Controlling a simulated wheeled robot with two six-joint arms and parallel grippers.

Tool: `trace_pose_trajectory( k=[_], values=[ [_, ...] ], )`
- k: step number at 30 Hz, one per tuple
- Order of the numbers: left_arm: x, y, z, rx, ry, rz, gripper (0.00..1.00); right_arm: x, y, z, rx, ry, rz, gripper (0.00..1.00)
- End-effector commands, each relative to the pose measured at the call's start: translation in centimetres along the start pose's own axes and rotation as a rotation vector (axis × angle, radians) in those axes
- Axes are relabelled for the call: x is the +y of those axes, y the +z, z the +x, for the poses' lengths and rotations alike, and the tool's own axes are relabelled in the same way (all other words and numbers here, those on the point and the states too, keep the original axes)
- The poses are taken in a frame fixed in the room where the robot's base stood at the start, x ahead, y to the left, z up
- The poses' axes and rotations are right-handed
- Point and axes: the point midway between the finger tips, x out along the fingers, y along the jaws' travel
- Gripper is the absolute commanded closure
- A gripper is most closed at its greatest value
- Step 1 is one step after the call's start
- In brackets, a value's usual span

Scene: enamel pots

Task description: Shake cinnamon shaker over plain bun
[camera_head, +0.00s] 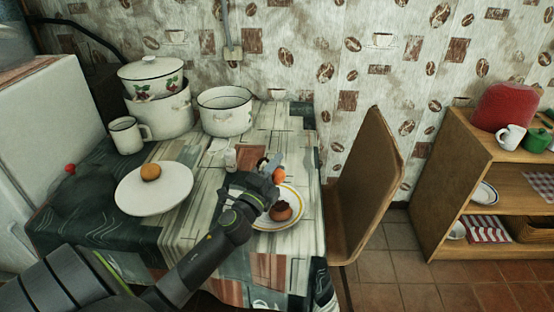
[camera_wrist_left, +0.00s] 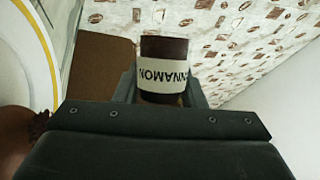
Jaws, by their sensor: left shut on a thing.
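My left gripper (camera_head: 268,170) reaches over the table at the yellow-rimmed plate. In the left wrist view it is shut on the cinnamon shaker (camera_wrist_left: 163,70), a dark brown cylinder with a pale label whose lettering appears upside down. The shaker is hard to make out in the head view, where the gripper hides most of it. A round, golden-brown bun (camera_head: 151,172) sits on a white plate (camera_head: 140,201) at the table's left, well apart from the gripper. A darker brown, bun-like item (camera_head: 281,211) sits on the yellow-rimmed plate (camera_head: 297,205). My right gripper is not in view.
Enamel pots (camera_head: 160,108) and (camera_head: 225,112) another white pot stand at the back. A white mug (camera_head: 126,138) is behind the white plate. An orange-red item (camera_head: 279,176) is beside my gripper. A chair (camera_head: 365,180) stands right of the table.

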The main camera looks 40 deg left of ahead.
Motion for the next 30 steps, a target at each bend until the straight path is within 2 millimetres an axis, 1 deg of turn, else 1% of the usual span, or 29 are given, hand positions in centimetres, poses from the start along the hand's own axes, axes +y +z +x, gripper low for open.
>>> trace_pose_trajectory(
  k=[1, 7, 12, 18, 30],
  values=[
    [-1.4, 0.0, 0.3, -0.008, 0.015, -0.04, 0.88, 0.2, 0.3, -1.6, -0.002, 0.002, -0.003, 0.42],
    [-2.7, -0.1, 0.4, -0.045, 0.071, -0.202, 0.88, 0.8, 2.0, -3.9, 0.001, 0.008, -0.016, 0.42],
    [-3.3, -0.1, 0.4, -0.073, 0.109, -0.315, 0.88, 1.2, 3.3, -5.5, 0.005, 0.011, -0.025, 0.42],
    [-3.5, -0.3, 0.3, -0.093, 0.132, -0.391, 0.88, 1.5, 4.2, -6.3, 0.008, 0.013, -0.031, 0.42],
    [-3.3, -0.3, 0.2, -0.097, 0.137, -0.406, 0.88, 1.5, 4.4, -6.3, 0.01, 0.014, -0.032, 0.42]
  ],
)
